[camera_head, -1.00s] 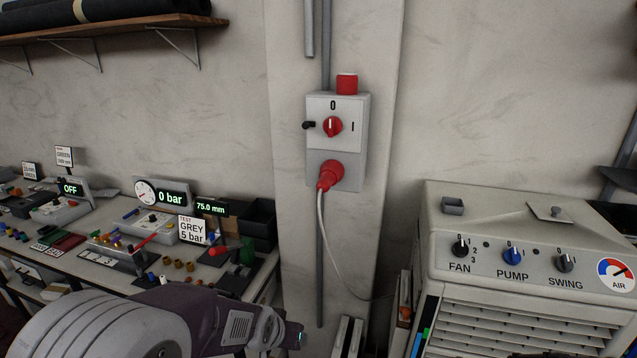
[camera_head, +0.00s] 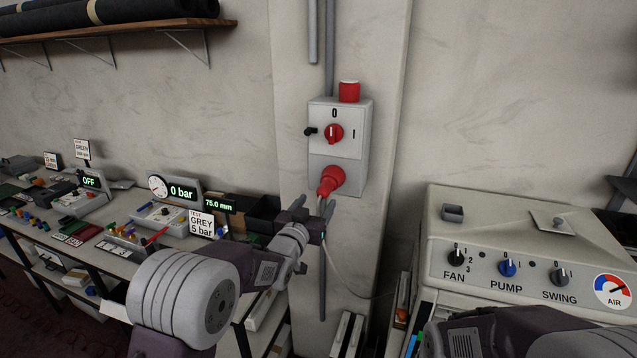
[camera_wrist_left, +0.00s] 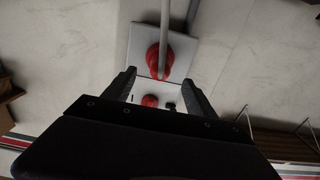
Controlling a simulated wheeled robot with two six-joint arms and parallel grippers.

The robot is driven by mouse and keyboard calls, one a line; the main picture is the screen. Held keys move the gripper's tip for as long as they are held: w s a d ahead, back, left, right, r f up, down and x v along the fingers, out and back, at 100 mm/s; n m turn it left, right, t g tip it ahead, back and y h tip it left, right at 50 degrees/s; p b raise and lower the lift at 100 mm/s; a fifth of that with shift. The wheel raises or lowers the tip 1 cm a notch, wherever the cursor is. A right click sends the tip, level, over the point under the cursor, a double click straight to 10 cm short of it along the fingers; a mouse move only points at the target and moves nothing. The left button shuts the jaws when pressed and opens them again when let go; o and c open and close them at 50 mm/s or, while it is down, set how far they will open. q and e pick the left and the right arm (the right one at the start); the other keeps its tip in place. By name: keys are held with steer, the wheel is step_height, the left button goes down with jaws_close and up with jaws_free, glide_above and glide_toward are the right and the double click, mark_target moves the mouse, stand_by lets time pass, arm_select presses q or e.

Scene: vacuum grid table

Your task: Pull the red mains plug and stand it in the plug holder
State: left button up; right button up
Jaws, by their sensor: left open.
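The red mains plug (camera_head: 331,180) sits in the lower part of the grey switch box (camera_head: 353,148) on the wall pillar, its pale cable hanging down. My left gripper (camera_head: 313,205) is open just below the plug, fingers pointing up and apart around the cable. In the left wrist view the plug (camera_wrist_left: 155,62) lies beyond the fingertips (camera_wrist_left: 158,78), roughly centred between them; no contact is visible. My right gripper is out of view.
A red rotary switch (camera_head: 334,133) points to 0 above the plug; a black padlock-like part (camera_head: 310,131) juts out left. The cooler (camera_head: 520,215) stands right, a cluttered bench (camera_head: 120,262) left.

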mark_target(321, 195)
arm_select(q)
steer(key=shift+s+a+r, duration=0.1)
steer(key=shift+s+a, duration=0.05)
steer(key=shift+s, duration=0.1)
steer(key=shift+w+d+p, duration=0.2)
steer(key=shift+w+p, duration=0.1)
steer(key=shift+w, duration=0.15)
steer(key=p+x, duration=0.2)
steer(key=x, duration=0.1)
steer(key=shift+w+d+r, duration=0.15)
steer(key=shift+w, duration=0.1)
steer(key=x, duration=0.3)
steer(key=shift+w+f, duration=0.15)
steer(key=shift+f, duration=0.05)
steer(key=shift+w+d+p, duration=0.2)
steer(key=shift+w+p, duration=0.1)
steer(key=shift+w, duration=0.4)
steer(key=shift+b, duration=0.4)
